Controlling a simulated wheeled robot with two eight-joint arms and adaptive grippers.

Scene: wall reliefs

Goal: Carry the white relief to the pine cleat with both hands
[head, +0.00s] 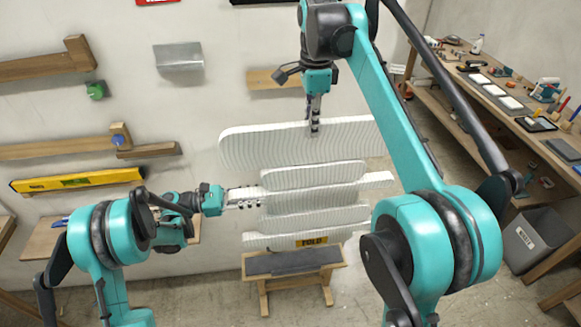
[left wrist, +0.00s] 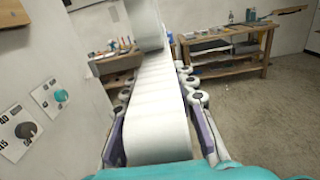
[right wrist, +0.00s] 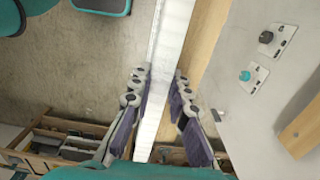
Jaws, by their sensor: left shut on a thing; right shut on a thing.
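The white relief (head: 300,148), a set of ribbed, wavy white bands, is held upright in front of the wall. My left gripper (head: 243,198) is shut on the left end of a middle band; the left wrist view shows the white band (left wrist: 155,110) between its fingers. My right gripper (head: 315,128) is shut on the top band from above; its edge (right wrist: 160,70) shows between the fingers in the right wrist view. A pale wooden strip (head: 262,80) on the wall above the relief looks like the pine cleat, partly hidden by my right arm.
A low wooden stand (head: 290,264) with a dark pad is below the relief. Wooden rails, a yellow level (head: 78,180) and a metal piece (head: 178,57) are on the wall at left. A cluttered workbench (head: 500,95) and grey bin (head: 530,238) stand at right.

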